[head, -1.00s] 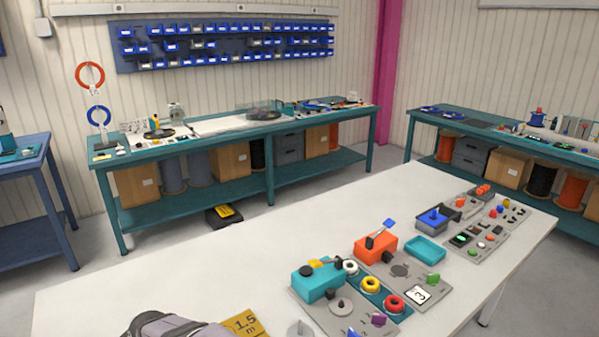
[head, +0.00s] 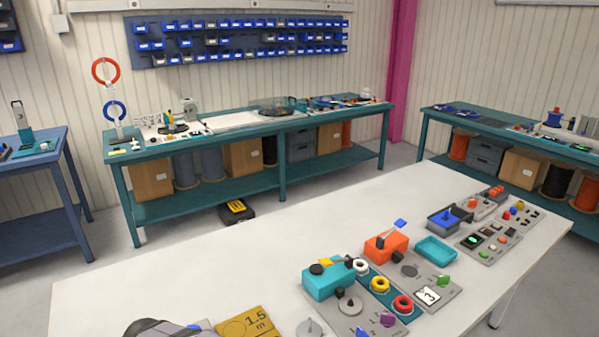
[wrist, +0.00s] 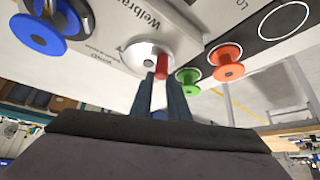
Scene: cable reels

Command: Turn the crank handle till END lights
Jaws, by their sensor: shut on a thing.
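In the wrist view, a silver round hub (wrist: 139,57) sits on a pale panel, with a short red crank handle (wrist: 162,66) at its lower right edge. My gripper (wrist: 163,83) has its two dark fingers close together on the red handle. A black square with a white ring (wrist: 284,20) shows no light; I cannot tell whether it is the END lamp. In the head view only a dark grey part of my arm shows at the bottom edge; the fingers and the crank are out of that view.
In the wrist view a blue knob (wrist: 40,33) lies left of the hub, and green (wrist: 188,77) and orange (wrist: 228,62) knobs lie right of it. In the head view, a yellow 1.5 m plate (head: 250,323) and a teal device (head: 332,280) stand on the white table (head: 200,285).

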